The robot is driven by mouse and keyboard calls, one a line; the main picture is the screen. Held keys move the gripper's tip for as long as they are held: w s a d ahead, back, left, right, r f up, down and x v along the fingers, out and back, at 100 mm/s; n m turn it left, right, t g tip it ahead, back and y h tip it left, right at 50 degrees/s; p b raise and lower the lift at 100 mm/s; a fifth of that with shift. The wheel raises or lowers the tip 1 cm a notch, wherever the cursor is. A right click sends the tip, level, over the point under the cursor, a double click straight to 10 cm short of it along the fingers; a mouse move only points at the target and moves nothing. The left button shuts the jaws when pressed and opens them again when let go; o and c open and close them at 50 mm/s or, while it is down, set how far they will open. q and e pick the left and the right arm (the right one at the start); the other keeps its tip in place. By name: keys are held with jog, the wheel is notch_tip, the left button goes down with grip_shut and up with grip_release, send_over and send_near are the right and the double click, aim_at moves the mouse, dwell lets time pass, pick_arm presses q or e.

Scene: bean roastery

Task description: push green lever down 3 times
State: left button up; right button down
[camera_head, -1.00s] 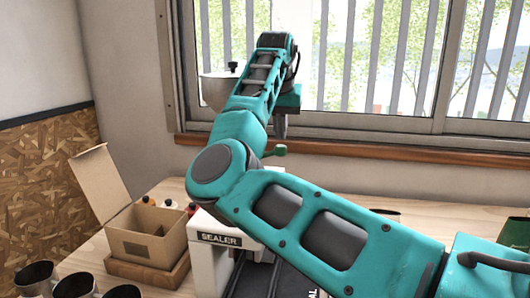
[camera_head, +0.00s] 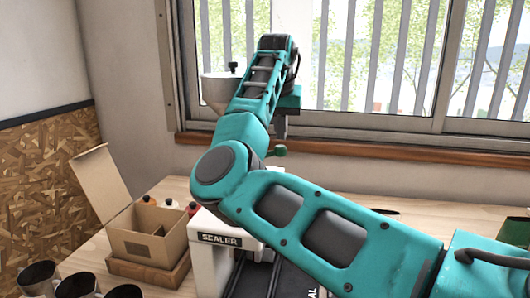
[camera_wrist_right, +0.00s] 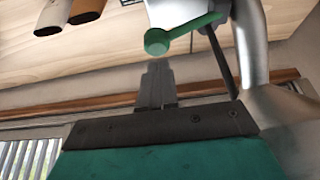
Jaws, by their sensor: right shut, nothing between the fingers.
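The green lever (camera_wrist_right: 190,32) ends in a round green knob (camera_wrist_right: 158,42). The knob also shows in the head view (camera_head: 280,151), just below my right gripper (camera_head: 281,128). In the wrist view the shut, empty fingers of my right gripper (camera_wrist_right: 155,75) point at the knob, with their tips very close to it. I cannot tell whether they touch. In the head view the rest of the lever is hidden behind my right arm. My left gripper is not in view.
A metal hopper (camera_head: 214,90) stands behind my arm, before the window. A white sealer (camera_head: 212,262) is in front, partly covered by my arm. An open cardboard box (camera_head: 140,240) and several dark cups (camera_head: 75,285) are at the left.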

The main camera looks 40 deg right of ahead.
aim_at(281, 146)
jog(key=shift+f+b, duration=0.7)
jog(key=shift+f, duration=1.4)
jog(key=shift+r+p, duration=0.9)
jog(key=shift+r, duration=2.15)
jog(key=shift+f, duration=0.1)
